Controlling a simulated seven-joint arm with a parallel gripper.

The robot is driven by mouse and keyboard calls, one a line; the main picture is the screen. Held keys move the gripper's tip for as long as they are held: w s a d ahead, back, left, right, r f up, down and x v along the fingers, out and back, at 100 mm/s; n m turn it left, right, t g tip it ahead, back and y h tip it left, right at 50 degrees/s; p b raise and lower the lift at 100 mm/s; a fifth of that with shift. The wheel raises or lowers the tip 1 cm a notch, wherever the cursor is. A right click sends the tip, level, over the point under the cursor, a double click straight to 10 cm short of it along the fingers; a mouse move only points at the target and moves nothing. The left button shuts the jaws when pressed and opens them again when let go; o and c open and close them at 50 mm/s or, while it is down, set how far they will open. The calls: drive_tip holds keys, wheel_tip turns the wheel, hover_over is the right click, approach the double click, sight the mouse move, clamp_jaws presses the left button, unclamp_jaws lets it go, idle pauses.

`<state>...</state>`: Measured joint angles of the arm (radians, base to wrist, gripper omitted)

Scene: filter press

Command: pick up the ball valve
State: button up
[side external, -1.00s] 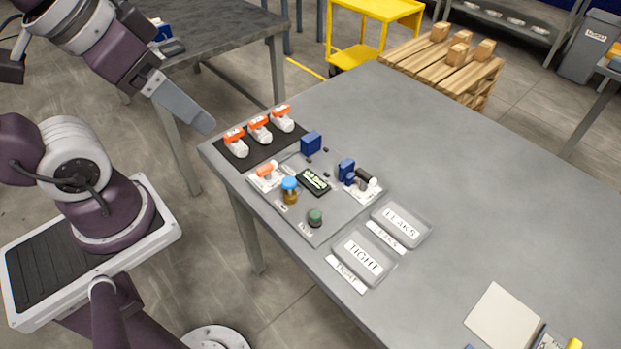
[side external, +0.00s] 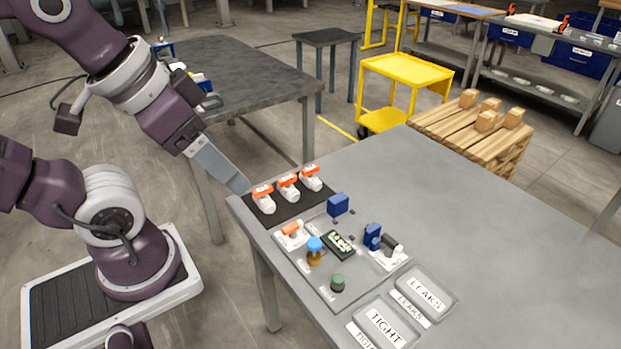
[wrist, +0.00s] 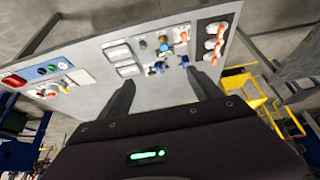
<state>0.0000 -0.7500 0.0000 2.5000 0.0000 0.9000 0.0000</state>
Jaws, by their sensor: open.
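Three white ball valves with orange handles stand in a row on a black mat (side external: 285,212) at the table's left corner: the left valve (side external: 263,200), the middle valve (side external: 288,188) and the right valve (side external: 311,178). They also show at the upper right of the wrist view, one valve (wrist: 213,44) in the middle of the row. My gripper (side external: 245,188) appears beside the left valve in the side view, apparently above the mat's edge. In the wrist view my gripper (wrist: 163,88) has its two fingers wide apart with nothing between them.
Bins labelled LEAKS (side external: 445,308) and TIGHT (side external: 405,340) lie nearer.

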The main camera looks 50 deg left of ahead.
drive_tip(key=c, duration=0.3)
drive_tip(key=n+g, duration=0.6)
drive_tip(key=n, duration=1.2)
hover_over(311, 168)
drive_tip(key=f, duration=2.5)
drive_tip(key=shift+s+a+f, duration=0.25)
drive_tip(key=shift+a+f, duration=0.05)
drive_tip(key=shift+f, duration=0.05)
drive_tip(key=f, duration=0.6)
drive_tip(key=shift+w+d+f, duration=0.2)
drive_tip(key=shift+d+f, duration=0.15)
drive_tip(key=shift+r, duration=0.1)
drive_tip(key=c, duration=1.3)
